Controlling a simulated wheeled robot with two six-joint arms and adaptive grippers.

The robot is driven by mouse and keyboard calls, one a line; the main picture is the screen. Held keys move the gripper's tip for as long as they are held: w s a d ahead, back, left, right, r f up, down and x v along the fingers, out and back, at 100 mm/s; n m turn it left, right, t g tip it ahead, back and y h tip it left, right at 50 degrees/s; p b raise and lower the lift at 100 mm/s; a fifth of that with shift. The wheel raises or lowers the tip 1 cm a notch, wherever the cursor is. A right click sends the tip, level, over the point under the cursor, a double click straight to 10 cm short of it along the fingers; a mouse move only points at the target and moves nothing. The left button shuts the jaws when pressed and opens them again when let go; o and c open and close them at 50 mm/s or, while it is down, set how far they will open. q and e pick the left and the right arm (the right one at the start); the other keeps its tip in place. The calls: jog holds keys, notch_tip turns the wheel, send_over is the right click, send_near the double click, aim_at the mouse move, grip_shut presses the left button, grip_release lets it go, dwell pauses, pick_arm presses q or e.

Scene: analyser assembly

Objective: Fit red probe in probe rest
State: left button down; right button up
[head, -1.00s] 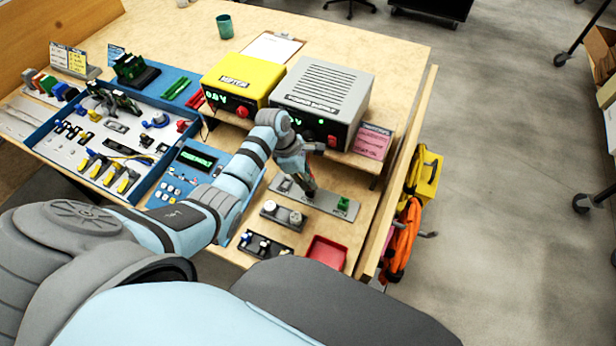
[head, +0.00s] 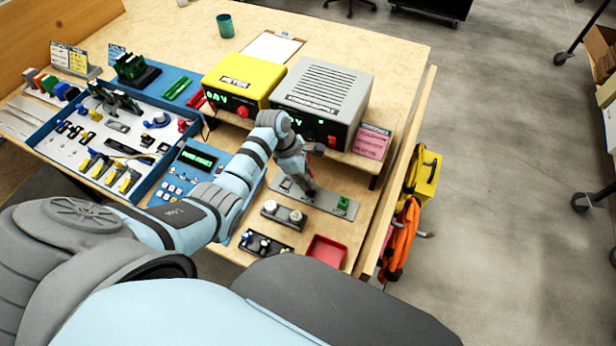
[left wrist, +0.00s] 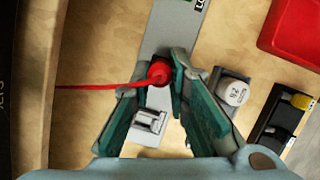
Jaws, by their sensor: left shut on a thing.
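My left gripper (head: 306,186) is low over a grey strip (head: 325,200) in front of the grey box. In the left wrist view, its green-padded fingers (left wrist: 162,75) are shut on the red probe (left wrist: 159,73), seen end-on with a red cable running left. The probe is over the grey strip; I cannot tell whether it touches it. A small metallic clip-like fitting (left wrist: 150,122) sits on the strip just below the probe in that view. I cannot tell for sure which part is the probe rest. My right gripper is out of view.
A yellow meter (head: 240,80) and a grey power box (head: 325,88) stand behind. A green block (head: 343,203) is on the strip's right end. A holder with white round knobs (head: 283,214), a dark rack (head: 265,244) and a red tray (head: 326,251) lie in front.

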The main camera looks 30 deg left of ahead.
pick_arm(q)
jog(key=shift+f, duration=0.4)
dwell(0.3)
jog(key=c, duration=1.5)
grip_release()
jog(key=shift+o, duration=0.5)
jog(key=shift+o, duration=1.2)
